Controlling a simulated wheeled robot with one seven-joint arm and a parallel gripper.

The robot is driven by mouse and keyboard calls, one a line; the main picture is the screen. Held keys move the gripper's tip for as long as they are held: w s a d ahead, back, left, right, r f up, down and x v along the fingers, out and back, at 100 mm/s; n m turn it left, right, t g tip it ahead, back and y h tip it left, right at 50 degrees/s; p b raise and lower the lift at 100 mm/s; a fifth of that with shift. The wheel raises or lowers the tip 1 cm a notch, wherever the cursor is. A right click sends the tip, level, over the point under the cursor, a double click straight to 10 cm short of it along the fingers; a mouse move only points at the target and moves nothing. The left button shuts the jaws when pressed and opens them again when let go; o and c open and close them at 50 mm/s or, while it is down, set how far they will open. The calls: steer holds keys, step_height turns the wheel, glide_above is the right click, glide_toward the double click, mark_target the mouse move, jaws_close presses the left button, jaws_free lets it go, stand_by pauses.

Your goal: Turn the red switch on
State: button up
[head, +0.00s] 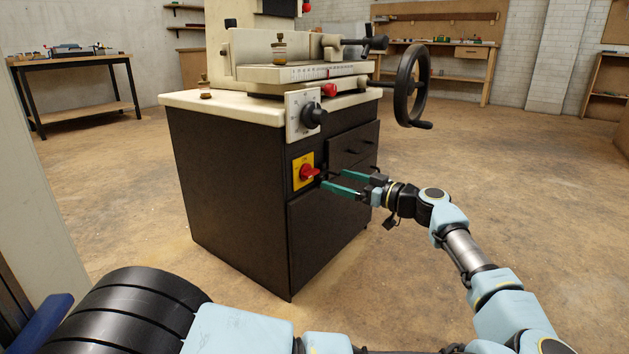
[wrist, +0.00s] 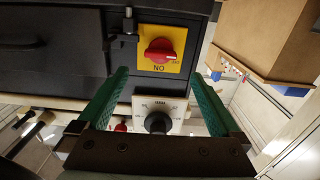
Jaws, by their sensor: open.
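The red switch (head: 309,172) is a rotary knob on a yellow plate (head: 297,168). It sits on the front of the dark machine cabinet, below the black dial. In the wrist view the red switch (wrist: 159,51) shows near the top centre, with its yellow plate around it. My gripper (head: 328,181) has green fingers and is open and empty, just in front and to the right of the switch in the head view. In the wrist view its fingertips (wrist: 160,72) stand apart on either side, and the knob lies ahead between them. No contact with the knob shows.
A black dial (head: 314,115) on a white plate juts out above the switch. A black handwheel (head: 411,85) stands out at the upper right. Drawers with handles (head: 352,148) lie right of the switch. The floor around the cabinet is open; workbenches (head: 75,62) stand farther back.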

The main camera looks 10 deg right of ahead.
mark_target(315, 172)
steer(key=b+x, duration=0.1)
steer(key=x, duration=0.5)
steer(key=shift+a+f+b, duration=0.1)
steer(key=shift+f+b, duration=0.05)
steer(key=shift+b, duration=0.25)
steer(key=shift+x, duration=0.85)
steer(key=c, duration=1.4)
